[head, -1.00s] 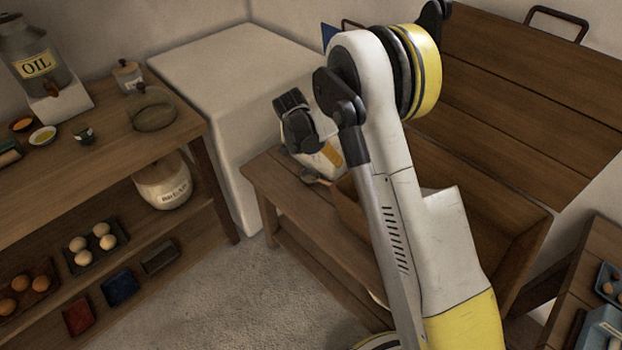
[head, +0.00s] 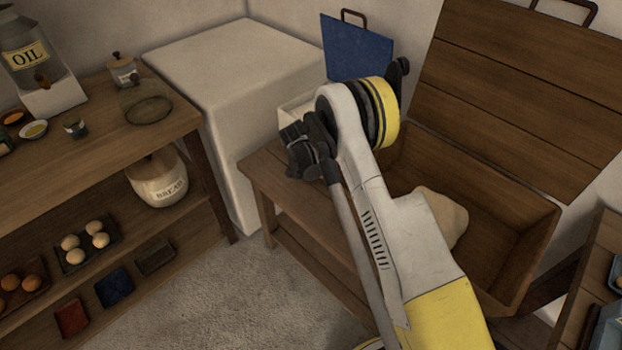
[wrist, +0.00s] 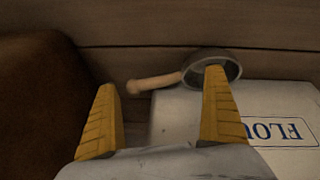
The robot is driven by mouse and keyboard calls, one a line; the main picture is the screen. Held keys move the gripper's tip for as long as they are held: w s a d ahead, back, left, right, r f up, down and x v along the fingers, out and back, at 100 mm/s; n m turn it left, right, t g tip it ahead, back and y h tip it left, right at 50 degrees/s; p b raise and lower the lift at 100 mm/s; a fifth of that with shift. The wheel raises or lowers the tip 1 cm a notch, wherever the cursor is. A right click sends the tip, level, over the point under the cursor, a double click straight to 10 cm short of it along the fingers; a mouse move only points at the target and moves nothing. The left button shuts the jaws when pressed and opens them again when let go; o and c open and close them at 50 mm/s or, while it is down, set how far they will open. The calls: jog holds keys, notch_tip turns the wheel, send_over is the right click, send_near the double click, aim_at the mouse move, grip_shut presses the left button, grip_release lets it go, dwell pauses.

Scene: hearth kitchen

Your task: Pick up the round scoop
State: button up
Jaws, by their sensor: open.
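The round scoop has a grey metal bowl and a pale wooden handle. In the wrist view its bowl (wrist: 228,57) is at the upper right, partly behind the right fingertip, and its handle (wrist: 152,84) points left between the fingertips. It lies by dark wooden planks, at the edge of a white flour container (wrist: 180,108); I cannot tell what it rests on. My gripper (wrist: 161,78) is open, with nothing between its yellow fingers. In the head view my gripper (head: 305,148) is over the bench's left end, its fingers hidden. The scoop is not visible there.
A wooden bench (head: 285,205) carries an open chest (head: 490,225) with a pale sack (head: 444,214) inside. A white container (head: 297,112) and a raised blue lid (head: 357,50) are behind my gripper. A white block (head: 235,70) and a shelf table (head: 165,128) are left.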

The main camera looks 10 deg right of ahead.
jog(key=x, duration=0.2)
jog(key=shift+d+f+b, duration=0.1)
jog(key=shift+f+b, duration=0.2)
jog(key=shift+f, duration=0.05)
jog(key=shift+r, duration=0.15)
jog(key=c, duration=1.1)
notch_tip(320, 180, up, 28)
jog(key=p, duration=1)
jog(key=shift+p, duration=0.3)
jog(key=shift+c, duration=0.2)
